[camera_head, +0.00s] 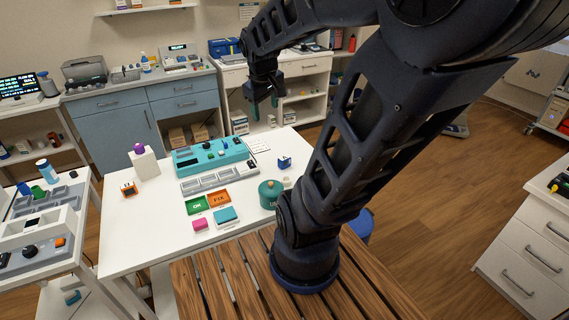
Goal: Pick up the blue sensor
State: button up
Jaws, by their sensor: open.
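A small dark-blue item (284,162), which looks like the blue sensor, sits on the right part of the white table (125,235), near its back right corner. My gripper (263,104) hangs from my arm high above the back edge of the table, with its greenish fingertips pointing down. It is open and holds nothing. In the picture it is above and a little left of the blue item, clearly apart from it. My arm's lower links stand close to the right of the item but do not cover it.
A round green container (270,194), green and orange cards (219,199), a teal block and a pink block lie in front. A white block with a purple ball (139,148) stands left.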

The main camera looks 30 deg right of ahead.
jog(key=w+d+f+n+g+h, duration=0.1)
jog(key=w+d+f+n+g, duration=0.1)
jog(key=w+d+f+n, duration=0.7)
jog(key=n+g+y, duration=0.1)
jog(key=n, duration=0.6)
send_near(284, 158)
jog(key=shift+s+d+f, duration=0.1)
jog(key=shift+s+f, duration=0.05)
jog(key=shift+f, duration=0.05)
jog(key=shift+d+f, duration=0.15)
jog(key=shift+f, duration=1.15)
jog(key=shift+d+f, duration=0.15)
jog(key=shift+f, duration=1.2)
jog(key=shift+w+d+f, duration=0.15)
jog(key=shift+f, duration=0.65)
jog(key=shift+w+d+f, duration=0.15)
jog(key=shift+f, duration=0.7)
jog(key=shift+w+d+f, duration=0.1)
jog(key=shift+d+f, duration=0.05)
jog(key=shift+f, duration=0.65)
jog(key=c, duration=1.1)
